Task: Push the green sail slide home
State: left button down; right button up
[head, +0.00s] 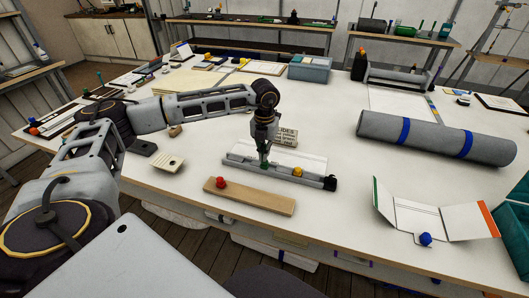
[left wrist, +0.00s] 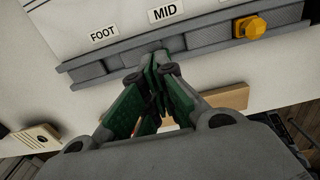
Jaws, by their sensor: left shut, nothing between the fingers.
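The grey rail fixture (head: 285,172) lies on the white table, with a white panel behind it. In the left wrist view its rail (left wrist: 95,72) shows labels FOOT (left wrist: 104,33) and MID (left wrist: 165,13). My left gripper (head: 264,163) is shut and empty, pointing down at the rail near MID. Green shows at its fingertips (left wrist: 156,65), but I cannot tell the green slide from the green finger pads. My right gripper is out of view.
A wooden strip (head: 250,197) with a red knob (head: 221,182) lies in front of the rail. A grey roll with blue bands (head: 435,138) lies to the right, and a beige slotted block (head: 169,163) to the left.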

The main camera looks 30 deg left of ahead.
pick_arm(q)
jog(key=shift+f+b, duration=0.4)
jog(key=shift+f, duration=0.2)
dwell(0.9)
jog(key=shift+r+p, duration=2.05)
jog(key=shift+r, duration=1.5)
jog(key=shift+f, duration=0.1)
